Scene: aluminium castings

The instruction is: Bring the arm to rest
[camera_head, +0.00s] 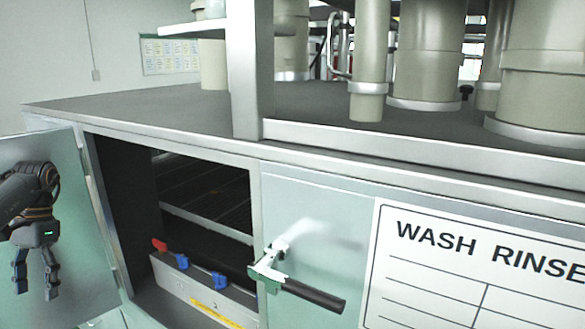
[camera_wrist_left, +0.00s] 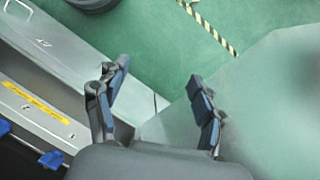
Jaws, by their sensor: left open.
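My left gripper (camera_head: 36,284) hangs at the left edge of the head view, fingers pointing down. It stands in front of the opened pale green cabinet door (camera_head: 80,218). Its two fingers are apart with nothing between them. In the left wrist view the fingers (camera_wrist_left: 158,100) are also spread and empty, with the green floor and the door panel (camera_wrist_left: 262,105) beyond them. My right gripper is in neither view.
The metal cabinet (camera_head: 140,130) has an open compartment with a grey box front (camera_head: 190,290) bearing blue and red clips. A black-handled latch (camera_head: 300,285) juts from the closed panel beside a WASH RINSE sign (camera_head: 470,265). A striped floor line (camera_wrist_left: 212,28) crosses free green floor.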

